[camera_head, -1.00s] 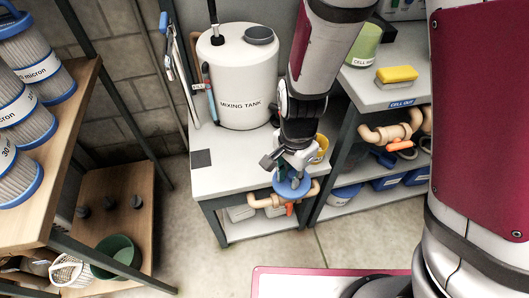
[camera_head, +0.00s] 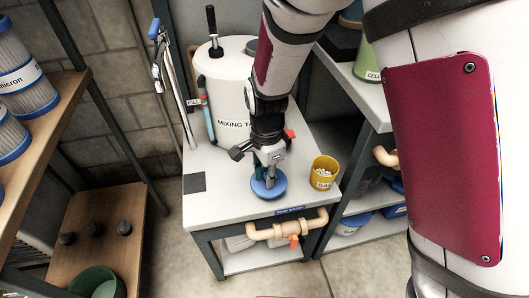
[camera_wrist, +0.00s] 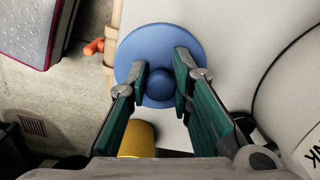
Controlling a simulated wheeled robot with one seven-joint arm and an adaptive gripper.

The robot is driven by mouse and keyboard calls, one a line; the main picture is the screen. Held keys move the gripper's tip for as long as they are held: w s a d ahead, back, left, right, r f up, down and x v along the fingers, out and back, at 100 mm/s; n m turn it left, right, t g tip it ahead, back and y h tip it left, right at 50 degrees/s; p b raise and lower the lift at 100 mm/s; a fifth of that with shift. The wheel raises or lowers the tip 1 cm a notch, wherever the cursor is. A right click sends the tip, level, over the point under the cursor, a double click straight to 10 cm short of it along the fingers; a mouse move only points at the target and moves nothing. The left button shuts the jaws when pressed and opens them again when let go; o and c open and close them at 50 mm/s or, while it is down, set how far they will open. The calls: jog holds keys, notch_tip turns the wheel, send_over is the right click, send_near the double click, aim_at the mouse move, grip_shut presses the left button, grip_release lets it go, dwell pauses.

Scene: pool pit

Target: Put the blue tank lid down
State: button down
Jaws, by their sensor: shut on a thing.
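The blue tank lid (camera_head: 268,188) is a round disc with a knob in its middle, and it also fills the upper middle of the wrist view (camera_wrist: 160,45). My gripper (camera_head: 265,178) is shut on the lid's knob, with the green-padded fingers on either side of it. The lid is over the front part of the white table top (camera_head: 225,208), in front of the white mixing tank (camera_head: 228,95). I cannot tell whether the lid's underside touches the table.
A yellow cup of white pieces (camera_head: 322,173) stands just right of the lid. A dark square (camera_head: 195,182) lies at the table's left. Tan piping with an orange valve (camera_head: 290,228) runs below the front edge.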

jog(key=shift+w+a+f, duration=0.1)
jog(key=shift+w+a, duration=0.2)
jog(key=shift+w, duration=0.4)
jog(key=shift+w+a+f, duration=0.1)
jog(key=shift+w+a, duration=0.2)
jog(key=shift+w, duration=0.4)
notch_tip(320, 180, down, 4)
jog(key=shift+r+b, duration=0.2)
jog(key=shift+b, duration=0.8)
jog(key=shift+r, duration=0.1)
jog(key=c, duration=1.4)
grip_release()
